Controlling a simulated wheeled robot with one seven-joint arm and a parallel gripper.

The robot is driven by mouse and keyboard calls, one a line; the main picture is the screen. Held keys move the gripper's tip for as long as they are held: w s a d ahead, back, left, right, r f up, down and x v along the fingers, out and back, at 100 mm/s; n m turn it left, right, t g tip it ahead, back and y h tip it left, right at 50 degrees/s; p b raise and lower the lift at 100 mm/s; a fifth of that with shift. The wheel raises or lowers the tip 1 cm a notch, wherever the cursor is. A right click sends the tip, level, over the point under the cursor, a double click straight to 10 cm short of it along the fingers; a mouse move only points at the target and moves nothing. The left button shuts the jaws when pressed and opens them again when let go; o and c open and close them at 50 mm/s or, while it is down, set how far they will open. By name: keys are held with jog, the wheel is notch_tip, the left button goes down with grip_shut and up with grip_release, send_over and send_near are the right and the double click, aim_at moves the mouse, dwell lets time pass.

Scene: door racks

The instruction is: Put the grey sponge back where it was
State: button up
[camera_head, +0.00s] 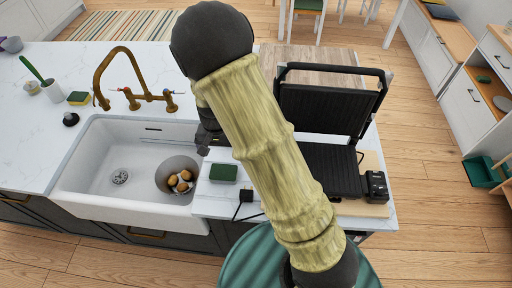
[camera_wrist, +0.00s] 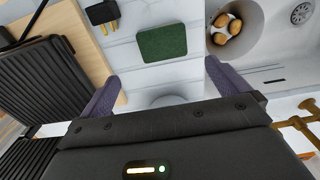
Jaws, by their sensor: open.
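A sponge (camera_head: 223,173) with a dark green top lies flat on the white counter, just right of the sink. Its sides are barely visible, so I cannot tell whether its body is grey. In the wrist view the green-topped sponge (camera_wrist: 162,42) lies beyond my fingertips, roughly between their lines. My gripper (camera_wrist: 161,72) is open, with nothing between its fingers. In the head view my gripper (camera_head: 205,140) is partly hidden by my arm, behind the sponge near the sink's right edge. Another sponge (camera_head: 79,98), yellow with a green top, lies behind the sink on the left.
The white sink (camera_head: 90,165) holds a bowl (camera_head: 164,172) with several brown round items. A brass faucet (camera_head: 125,75) stands behind it. An open black grill (camera_head: 328,170) on a wooden board stands right of my arm. A black plug (camera_head: 246,195) lies beside the sponge.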

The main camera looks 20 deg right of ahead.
jog(key=s+d+r+n+t, duration=0.2)
jog(key=s+d+r+n, duration=0.1)
jog(key=s+d+r, duration=0.9)
jog(key=shift+d+r+n+t, duration=0.25)
jog(key=shift+d+n+t, duration=0.05)
jog(key=shift+d+n, duration=0.15)
jog(key=shift+d, duration=0.1)
